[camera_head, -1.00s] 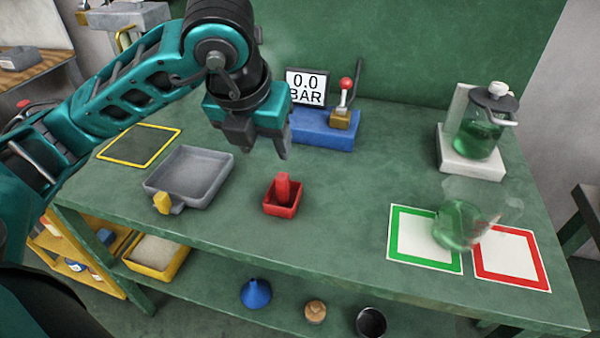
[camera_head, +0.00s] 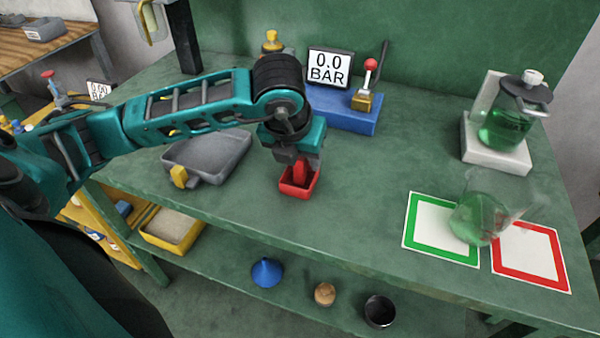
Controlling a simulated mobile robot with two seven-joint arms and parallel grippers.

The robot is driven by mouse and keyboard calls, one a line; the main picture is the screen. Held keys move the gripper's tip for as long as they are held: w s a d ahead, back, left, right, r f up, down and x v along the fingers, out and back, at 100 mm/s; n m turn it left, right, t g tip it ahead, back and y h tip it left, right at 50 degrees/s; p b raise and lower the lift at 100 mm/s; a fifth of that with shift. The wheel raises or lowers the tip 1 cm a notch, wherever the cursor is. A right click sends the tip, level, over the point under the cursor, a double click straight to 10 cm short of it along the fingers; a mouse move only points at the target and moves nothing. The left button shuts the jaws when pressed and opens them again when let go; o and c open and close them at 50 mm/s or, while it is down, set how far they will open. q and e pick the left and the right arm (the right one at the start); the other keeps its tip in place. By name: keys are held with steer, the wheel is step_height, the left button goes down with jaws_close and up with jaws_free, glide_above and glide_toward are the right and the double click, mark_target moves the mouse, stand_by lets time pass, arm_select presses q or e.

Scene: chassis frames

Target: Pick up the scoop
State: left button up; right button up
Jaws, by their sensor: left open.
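The scoop (camera_head: 299,190) is a small red open box with an upright red handle, standing on the green bench near its front edge. My left gripper (camera_head: 299,162) is directly above it, pointing down and open. Its fingers are at the level of the handle's upper part, and the handle shows between or just in front of them. Whether the fingers touch the handle cannot be told. My right gripper is not in view.
A grey tray (camera_head: 222,153) with a yellow handle is left of the scoop. A blue base (camera_head: 340,112) with a lever and gauge stands behind. A glass beaker (camera_head: 480,215) with green liquid is at right, by green- and red-framed cards. Bench between scoop and cards is clear.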

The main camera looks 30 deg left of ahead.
arm_select(q)
steer(key=shift+w+f, duration=0.15)
steer(key=shift+f, duration=0.25)
jaws_close()
